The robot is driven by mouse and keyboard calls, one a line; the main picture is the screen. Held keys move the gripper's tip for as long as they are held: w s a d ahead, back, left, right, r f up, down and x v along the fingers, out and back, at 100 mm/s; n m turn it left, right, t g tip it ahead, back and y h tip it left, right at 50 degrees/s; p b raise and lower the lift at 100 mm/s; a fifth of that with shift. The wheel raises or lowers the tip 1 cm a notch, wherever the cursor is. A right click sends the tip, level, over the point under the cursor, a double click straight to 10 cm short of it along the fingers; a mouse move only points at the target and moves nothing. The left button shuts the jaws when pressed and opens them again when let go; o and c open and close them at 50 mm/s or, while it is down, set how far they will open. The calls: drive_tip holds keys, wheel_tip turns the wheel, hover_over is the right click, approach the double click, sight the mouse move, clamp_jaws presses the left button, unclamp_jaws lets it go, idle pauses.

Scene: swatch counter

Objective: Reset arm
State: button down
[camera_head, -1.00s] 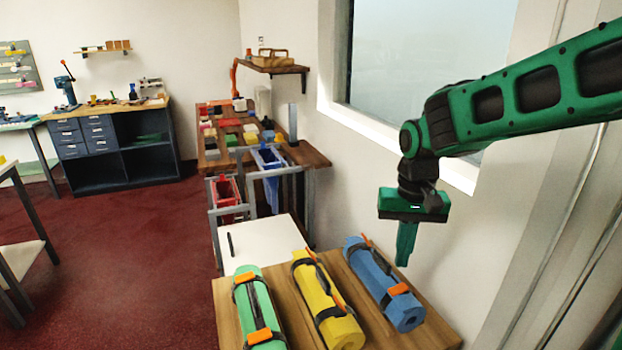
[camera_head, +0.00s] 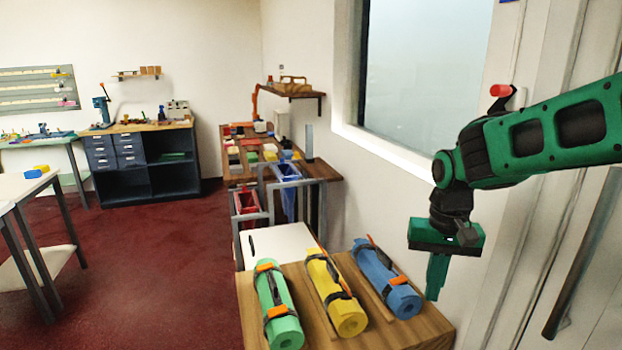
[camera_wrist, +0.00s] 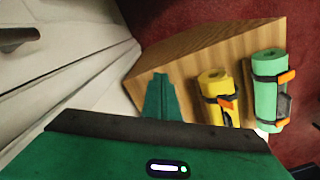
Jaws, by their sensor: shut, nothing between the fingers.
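My gripper (camera_head: 437,277) hangs from my green arm at the right of the head view, fingers pointing down. It is shut and empty, in front of the wall and door, to the right of the rolled mats. In the wrist view its shut fingers (camera_wrist: 161,100) show over the wooden table's edge. The green mat (camera_head: 277,310), yellow mat (camera_head: 335,293) and blue mat (camera_head: 387,278) lie strapped side by side on the wooden table (camera_head: 420,330). The wrist view shows the yellow mat (camera_wrist: 218,95) and green mat (camera_wrist: 266,95); the blue mat is not seen there.
A swatch counter (camera_head: 318,170) with colored pieces stands behind the mat table. A white door with a long handle (camera_head: 583,255) is close on the right. A dark cabinet (camera_head: 125,187) stands at the back left. Red carpet (camera_head: 150,260) is clear in the middle.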

drive_tip(key=s+d+m, duration=0.2)
drive_tip(key=s+d, duration=0.6)
drive_tip(key=s, duration=0.3)
drive_tip(key=s+d+f+m, duration=0.1)
drive_tip(key=s+d, duration=0.7)
drive_tip(key=s, duration=0.3)
drive_tip(key=shift+m, duration=0.4)
drive_tip(key=shift+d, duration=0.1)
drive_tip(key=shift+w+f, duration=0.25)
drive_tip(key=shift+w, duration=0.4)
